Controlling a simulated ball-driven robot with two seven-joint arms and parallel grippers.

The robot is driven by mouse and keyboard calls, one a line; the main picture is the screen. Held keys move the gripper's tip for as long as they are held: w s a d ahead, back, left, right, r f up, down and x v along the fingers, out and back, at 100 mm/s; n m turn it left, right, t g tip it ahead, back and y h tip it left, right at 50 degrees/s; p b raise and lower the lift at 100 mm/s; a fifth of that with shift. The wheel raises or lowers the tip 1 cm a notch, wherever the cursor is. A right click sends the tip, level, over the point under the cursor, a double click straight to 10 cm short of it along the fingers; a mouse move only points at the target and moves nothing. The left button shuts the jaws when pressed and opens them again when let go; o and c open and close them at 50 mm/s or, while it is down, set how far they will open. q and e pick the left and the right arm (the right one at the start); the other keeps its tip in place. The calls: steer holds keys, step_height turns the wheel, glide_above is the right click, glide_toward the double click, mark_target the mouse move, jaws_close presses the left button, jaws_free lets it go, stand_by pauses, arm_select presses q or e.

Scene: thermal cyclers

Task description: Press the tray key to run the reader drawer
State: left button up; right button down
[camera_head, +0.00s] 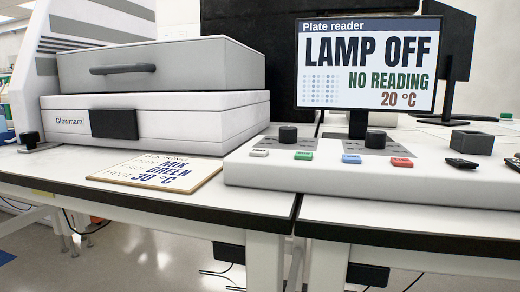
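The plate reader screen (366,65) reads "LAMP OFF", "NO READING" and "20 °C". Below it, a white control panel (330,181) carries a row of small keys. A pale key (259,153) with lettering too small to read sits at the left end. A green key (304,156), a blue key (351,159) and a red key (401,162) follow to the right. A white machine marked "Glowmarn" (180,125) stands at left under a grey lid (165,64) with a handle. No drawer is seen extended. Neither of my grippers is in view.
Two black knobs, left (288,134) and right (376,142), stand behind the keys. A printed card (150,172) lies on the bench left of the panel. A dark square block (472,142) sits at right. A gap separates the two bench sections.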

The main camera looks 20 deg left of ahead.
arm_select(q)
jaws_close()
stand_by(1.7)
